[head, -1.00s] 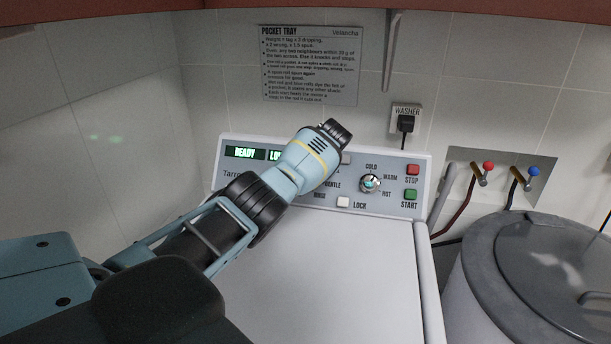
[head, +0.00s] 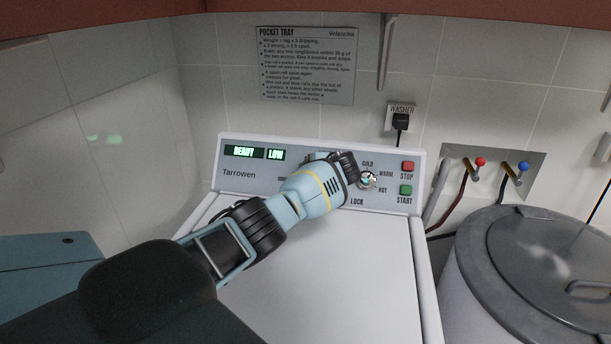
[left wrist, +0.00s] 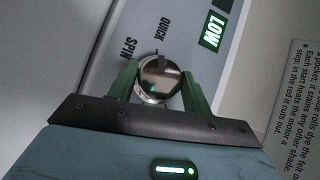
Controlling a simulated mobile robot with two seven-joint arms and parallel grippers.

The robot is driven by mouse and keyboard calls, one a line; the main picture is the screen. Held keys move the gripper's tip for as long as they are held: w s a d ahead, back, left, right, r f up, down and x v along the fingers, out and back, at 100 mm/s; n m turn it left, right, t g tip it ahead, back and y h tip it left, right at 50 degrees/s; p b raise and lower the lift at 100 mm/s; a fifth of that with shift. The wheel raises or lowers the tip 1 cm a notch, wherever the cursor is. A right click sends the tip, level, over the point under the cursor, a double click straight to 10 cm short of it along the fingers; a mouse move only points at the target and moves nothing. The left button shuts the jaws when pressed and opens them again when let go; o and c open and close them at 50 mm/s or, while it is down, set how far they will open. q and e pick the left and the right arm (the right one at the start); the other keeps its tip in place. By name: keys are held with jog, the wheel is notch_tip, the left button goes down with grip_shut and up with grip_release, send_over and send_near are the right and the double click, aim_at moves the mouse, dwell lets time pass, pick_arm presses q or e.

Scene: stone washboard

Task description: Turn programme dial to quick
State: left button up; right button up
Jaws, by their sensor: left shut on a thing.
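The programme dial (left wrist: 160,78), a round shiny knob, shows in the left wrist view between the green fingers of my left gripper (left wrist: 158,84). The gripper is shut on it. The dial's dark pointer ridge faces the side with the QUICK label (left wrist: 163,28); the SPIN label (left wrist: 128,47) is beside it. I cannot tell whether the pointer lines up exactly with QUICK. In the head view my left wrist hides the dial and the fingers. The panel (head: 240,186) shows READY and LOW displays (head: 275,154). My right gripper is not in view.
The temperature knob (head: 368,180) is right beside my left wrist, with red STOP (head: 407,166) and green START (head: 405,190) buttons farther right. A lidded grey drum (head: 535,260) stands at right.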

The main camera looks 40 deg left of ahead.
pick_arm(q)
jog(key=shift+s+a+f, duration=0.1)
jog(key=shift+f, duration=0.05)
dwell(0.4)
jog(key=o, duration=1)
jog(key=shift+d, duration=0.2)
jog(key=shift+d+r, duration=0.4)
jog(key=shift+d, duration=0.1)
jog(key=shift+v, duration=3.15)
jog(key=shift+s, duration=0.15)
